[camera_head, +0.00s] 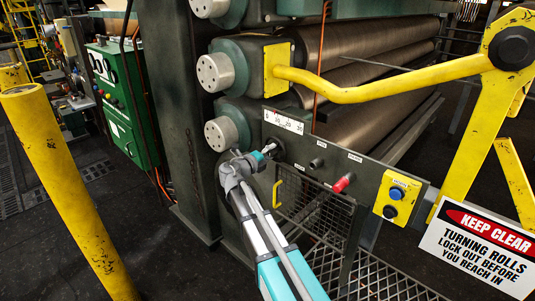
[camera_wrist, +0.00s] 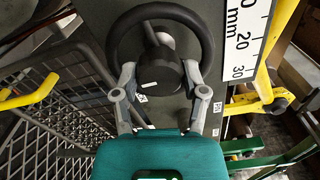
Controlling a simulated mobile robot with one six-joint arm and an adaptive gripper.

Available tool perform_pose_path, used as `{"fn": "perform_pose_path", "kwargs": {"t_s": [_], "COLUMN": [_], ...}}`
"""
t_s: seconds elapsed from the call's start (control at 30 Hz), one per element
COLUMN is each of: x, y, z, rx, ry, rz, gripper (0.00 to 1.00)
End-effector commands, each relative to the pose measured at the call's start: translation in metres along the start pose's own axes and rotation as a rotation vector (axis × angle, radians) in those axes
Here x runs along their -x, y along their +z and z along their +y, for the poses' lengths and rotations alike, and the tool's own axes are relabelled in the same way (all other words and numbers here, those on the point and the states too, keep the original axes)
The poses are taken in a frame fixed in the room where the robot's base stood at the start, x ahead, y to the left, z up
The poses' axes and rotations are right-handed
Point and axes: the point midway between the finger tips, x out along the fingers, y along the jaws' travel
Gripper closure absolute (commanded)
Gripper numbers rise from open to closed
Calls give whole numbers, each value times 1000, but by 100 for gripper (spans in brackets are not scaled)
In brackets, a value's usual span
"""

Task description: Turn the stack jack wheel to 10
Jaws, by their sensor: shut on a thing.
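The stack jack wheel (camera_wrist: 160,9) is a black ring with a dark hub, seen almost face-on in the wrist view. A short white mark shows low on the hub. My gripper (camera_wrist: 158,74) is shut on the wheel, with one finger on each side at its lower part. In the head view my gripper (camera_head: 259,157) reaches the dark wheel (camera_head: 274,150) on the green panel and partly hides it. A white scale (camera_head: 283,121) marked 0 to 30 sits just above the wheel; its reading is too small to tell. The scale (camera_wrist: 247,42) also shows at upper right in the wrist view.
Right of the wheel are a dark knob (camera_head: 317,163), a red knob (camera_head: 342,183) and a yellow button box (camera_head: 398,197). A mesh guard (camera_head: 325,217) with a yellow handle (camera_head: 277,194) hangs below. A yellow rail (camera_head: 385,94) crosses above; a warning sign (camera_head: 480,249) stands lower right.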

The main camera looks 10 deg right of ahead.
Motion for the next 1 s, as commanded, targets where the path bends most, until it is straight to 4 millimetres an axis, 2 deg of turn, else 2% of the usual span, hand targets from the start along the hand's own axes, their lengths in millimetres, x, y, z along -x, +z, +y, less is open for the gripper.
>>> {"fn": "perform_pose_path", "kwargs": {"t_s": [0.17,0.2,0.33,0.37,0.77,1.0], "x": [-2,-1,-1,-1,0,10], "y": [-3,-3,-2,-2,-1,-1], "z": [0,0,0,0,0,0], "rx": [-2,-2,-2,-2,-2,-2], "ry": [0,0,0,0,0,0], "rz": [9,9,6,5,2,1], "gripper": [91,36,12,9,9,9]}}
